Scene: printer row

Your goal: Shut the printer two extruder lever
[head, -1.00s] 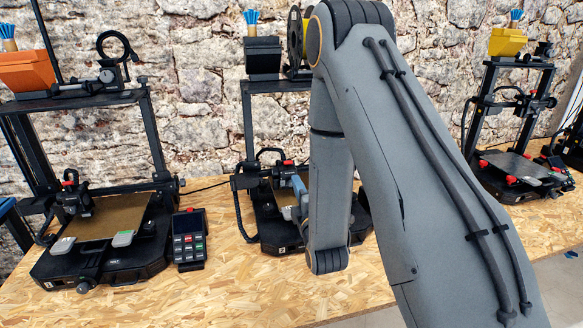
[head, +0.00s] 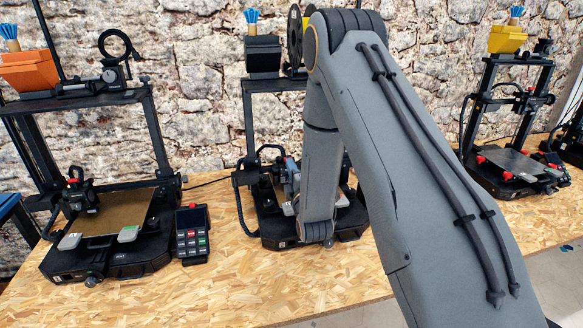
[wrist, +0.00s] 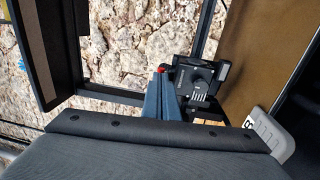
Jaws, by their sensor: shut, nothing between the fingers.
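The middle printer (head: 249,150) stands on the bench, its right side largely hidden behind my arm. My gripper (head: 289,172) is in front of its print head in the head view. In the wrist view my gripper (wrist: 161,88) is shut and empty, its blue-grey fingers side by side. A small red lever tip (wrist: 160,69) shows just beyond the fingertips, beside the black extruder (wrist: 200,76). I cannot tell whether the fingers touch it, nor how far the lever is open.
A left printer with an orange bin (head: 27,72) and a keypad (head: 192,234) stand nearby. A right printer with a yellow bin (head: 507,40) stands farther off. The wrist view shows the brown bed (wrist: 258,45) and a grey bed clip (wrist: 271,134). The front bench is clear.

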